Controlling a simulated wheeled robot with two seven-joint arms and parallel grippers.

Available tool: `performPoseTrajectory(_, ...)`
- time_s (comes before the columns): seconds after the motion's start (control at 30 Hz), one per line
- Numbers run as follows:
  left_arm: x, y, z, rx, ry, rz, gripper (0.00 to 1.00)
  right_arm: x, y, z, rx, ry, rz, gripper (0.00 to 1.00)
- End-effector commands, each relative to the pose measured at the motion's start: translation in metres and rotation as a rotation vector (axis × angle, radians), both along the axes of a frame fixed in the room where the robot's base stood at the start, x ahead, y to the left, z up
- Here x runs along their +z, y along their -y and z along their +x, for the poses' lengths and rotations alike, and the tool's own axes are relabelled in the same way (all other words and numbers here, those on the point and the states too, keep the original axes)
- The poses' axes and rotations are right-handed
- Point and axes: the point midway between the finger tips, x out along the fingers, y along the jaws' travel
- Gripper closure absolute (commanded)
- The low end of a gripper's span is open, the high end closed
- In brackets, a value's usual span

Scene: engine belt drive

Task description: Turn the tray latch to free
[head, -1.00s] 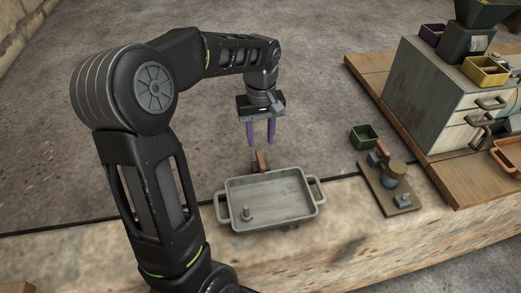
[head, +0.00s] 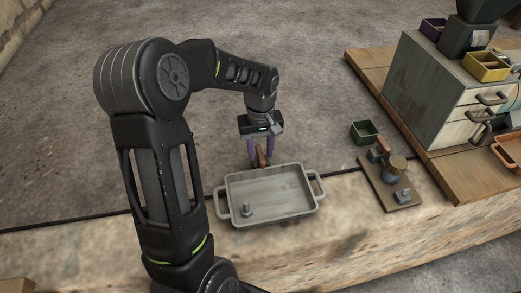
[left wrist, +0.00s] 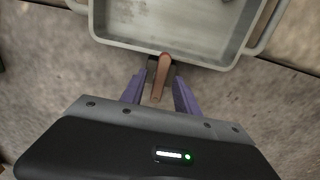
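The grey tray (head: 275,197) with two side handles sits on the stone ledge, with a bolt (head: 247,208) standing in it. The tray latch (head: 262,158), a red-brown lever, is at the tray's far edge. In the left wrist view the latch (left wrist: 162,76) lies between the two purple fingers of my left gripper (left wrist: 159,92). The fingers are apart with gaps on both sides of the lever. In the head view my left gripper (head: 262,152) is at the latch, fingers pointing down. My right gripper is not in view.
A drawer cabinet (head: 440,97) stands on a wooden bench at the right.

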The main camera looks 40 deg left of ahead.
Motion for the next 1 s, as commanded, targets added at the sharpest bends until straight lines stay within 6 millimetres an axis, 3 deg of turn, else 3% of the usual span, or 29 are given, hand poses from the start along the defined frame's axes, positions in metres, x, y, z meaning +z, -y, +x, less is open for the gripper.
performPoseTrajectory(0.1,0.0002,0.0001,0.0000,0.000,0.000,0.000,0.64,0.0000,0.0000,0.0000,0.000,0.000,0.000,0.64)
performPoseTrajectory(0.57,0.0004,0.0001,0.0000,0.000,0.000,0.000,1.00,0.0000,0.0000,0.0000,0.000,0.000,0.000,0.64)
performPoseTrajectory(1.0,0.0005,0.0002,0.0001,-0.003,0.000,0.000,1.00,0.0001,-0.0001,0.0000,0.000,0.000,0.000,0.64)
